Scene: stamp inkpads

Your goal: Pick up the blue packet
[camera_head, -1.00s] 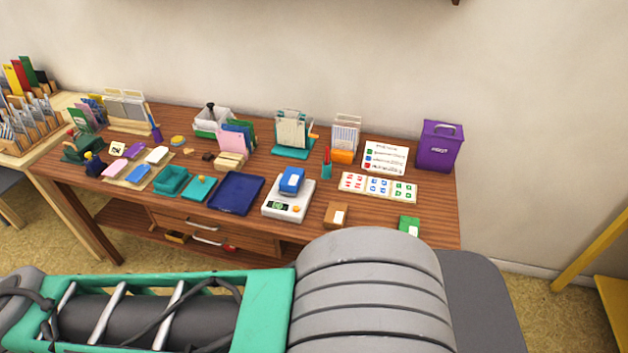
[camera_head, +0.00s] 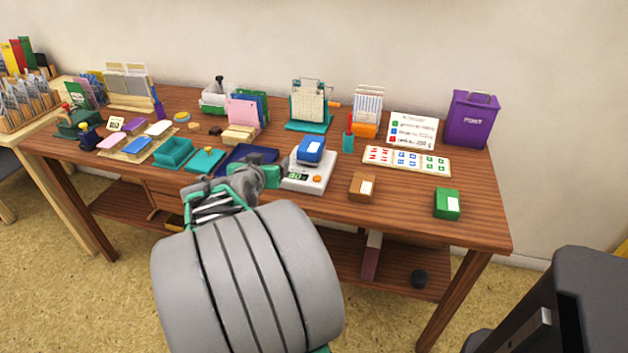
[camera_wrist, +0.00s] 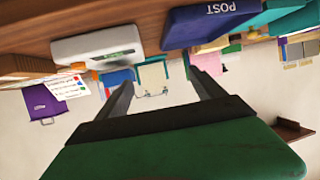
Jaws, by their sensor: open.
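The blue packet (camera_head: 310,150) lies on top of the white scale (camera_head: 312,176) near the front middle of the table. In the wrist view, which is upside down, the blue packet (camera_wrist: 118,77) shows beyond the scale (camera_wrist: 95,46), close to one fingertip. My gripper (camera_head: 268,174) is just left of the scale, over the dark blue tray (camera_head: 233,158). In the wrist view my gripper (camera_wrist: 160,80) has its two fingers spread with nothing between them. The fingertips are hard to make out in the head view.
A brown packet (camera_head: 362,186) and a green packet (camera_head: 447,203) lie right of the scale. A teal cup (camera_head: 348,141) and a teal calendar stand (camera_head: 307,124) stand behind it. A purple POST box (camera_head: 470,120) is at the back right. The front right tabletop has free room.

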